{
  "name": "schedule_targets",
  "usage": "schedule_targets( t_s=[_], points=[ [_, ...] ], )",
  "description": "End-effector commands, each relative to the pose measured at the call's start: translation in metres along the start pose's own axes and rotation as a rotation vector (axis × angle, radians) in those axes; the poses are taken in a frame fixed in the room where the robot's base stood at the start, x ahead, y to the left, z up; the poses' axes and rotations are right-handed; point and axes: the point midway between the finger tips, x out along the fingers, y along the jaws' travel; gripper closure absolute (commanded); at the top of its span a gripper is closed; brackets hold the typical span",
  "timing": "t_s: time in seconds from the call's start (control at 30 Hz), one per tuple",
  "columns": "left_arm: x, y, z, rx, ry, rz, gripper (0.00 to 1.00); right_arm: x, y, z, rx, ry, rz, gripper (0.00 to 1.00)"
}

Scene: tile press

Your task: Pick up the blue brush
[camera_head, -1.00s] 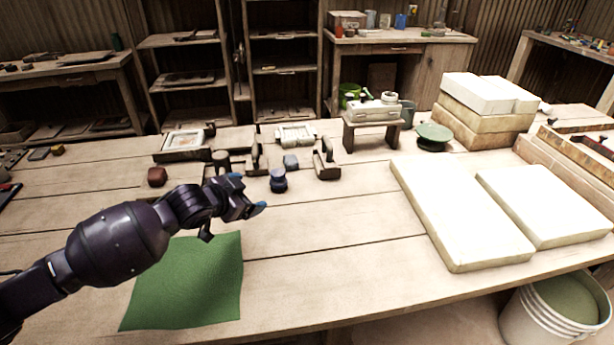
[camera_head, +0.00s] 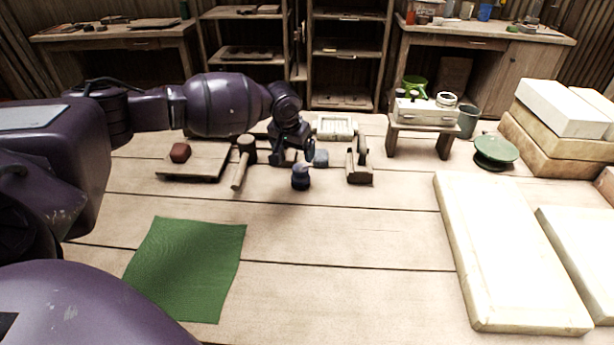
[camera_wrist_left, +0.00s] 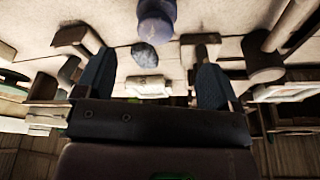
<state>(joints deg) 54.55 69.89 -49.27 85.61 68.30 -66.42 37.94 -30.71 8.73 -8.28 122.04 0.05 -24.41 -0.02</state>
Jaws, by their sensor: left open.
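The small dark blue round-topped object (camera_head: 301,178), which looks like the blue brush, stands on the table among the tools. In the left wrist view the blue object (camera_wrist_left: 156,22) shows at the top edge, partly cut off, beyond the fingertips. My left gripper (camera_head: 293,158) is just behind and slightly left of it in the head view. Its two fingers (camera_wrist_left: 154,72) are spread wide with nothing between them. I cannot tell the exact height of the fingers over the table. My right gripper is not in view.
A grey-blue lump (camera_head: 321,158) sits close behind the blue object. A wooden mallet (camera_head: 244,160) is to the left and a wooden tool (camera_head: 358,168) to the right. A green cloth (camera_head: 186,268) and pale slabs (camera_head: 503,250) lie nearer. The table's front middle is clear.

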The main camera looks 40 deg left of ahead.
Motion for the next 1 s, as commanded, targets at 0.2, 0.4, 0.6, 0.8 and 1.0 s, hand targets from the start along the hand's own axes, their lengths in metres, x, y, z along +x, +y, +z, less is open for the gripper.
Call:
schedule_targets(
  t_s=[0.2, 0.4, 0.6, 0.8, 1.0],
  points=[
    [0.037, 0.002, 0.003, 0.004, -0.009, 0.001, 0.12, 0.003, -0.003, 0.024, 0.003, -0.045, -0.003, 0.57],
    [0.055, 0.002, 0.002, 0.005, -0.003, 0.001, 0.12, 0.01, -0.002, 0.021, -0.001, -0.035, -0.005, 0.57],
    [0.069, 0.003, 0.002, 0.006, -0.004, 0.001, 0.12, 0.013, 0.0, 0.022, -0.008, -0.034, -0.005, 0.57],
    [0.099, 0.003, 0.004, 0.005, -0.009, 0.0, 0.12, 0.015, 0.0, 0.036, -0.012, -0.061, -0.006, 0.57],
    [0.107, 0.004, 0.001, 0.005, -0.001, 0.002, 0.12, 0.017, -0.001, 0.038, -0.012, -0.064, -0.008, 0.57]
  ],
)
